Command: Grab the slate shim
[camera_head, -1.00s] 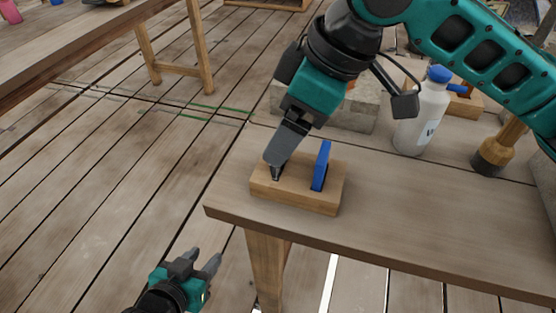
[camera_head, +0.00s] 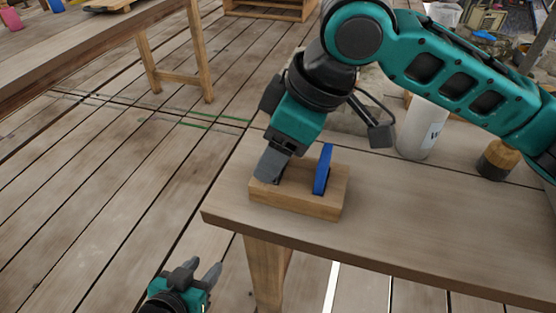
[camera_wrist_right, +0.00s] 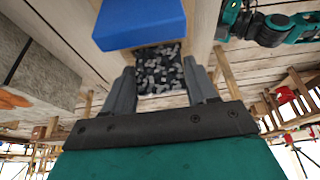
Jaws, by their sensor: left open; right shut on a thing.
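The slate shim (camera_wrist_right: 160,70) is a dark, speckled flat piece between my right gripper's fingers in the right wrist view. In the head view my right gripper (camera_head: 268,170) is at the left end of a wooden block (camera_head: 300,203), and hides the shim there. My right gripper (camera_wrist_right: 163,88) is shut on the shim. I cannot tell whether the shim is still seated in the block. A blue plate (camera_head: 323,169) stands upright in the block, just right of the gripper. My left gripper (camera_head: 194,272) is open and empty, low beside the table.
The block rests near the left corner of a wooden table (camera_head: 420,230). A white bottle (camera_head: 421,130) and a wooden-handled tool (camera_head: 496,160) stand farther right. A grey concrete block (camera_head: 352,118) is behind my right arm. The table's front is clear.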

